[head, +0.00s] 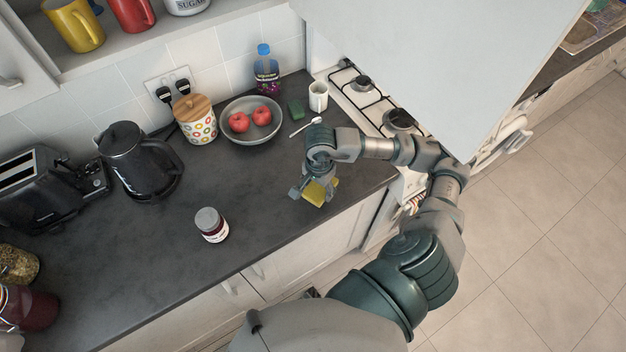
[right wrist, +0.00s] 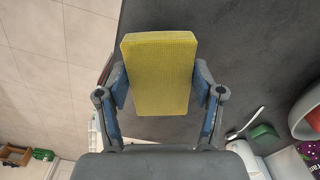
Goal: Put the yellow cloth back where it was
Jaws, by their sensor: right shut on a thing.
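The yellow cloth (head: 319,192) is a flat yellow block in my right gripper (head: 314,190), over the right part of the dark counter near its front edge. In the right wrist view the cloth (right wrist: 159,75) sits between both fingers of the right gripper (right wrist: 160,88), which are shut on its sides. I cannot tell whether the cloth touches the counter. My left gripper is not in view.
A jam jar (head: 211,225) stands left of the gripper. Behind are a fruit bowl (head: 250,133), a spoon (head: 304,127), a green sponge (head: 296,109), a white cup (head: 318,96) and a bottle (head: 266,72). The hob (head: 372,97) is at right. The counter's middle (head: 245,178) is clear.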

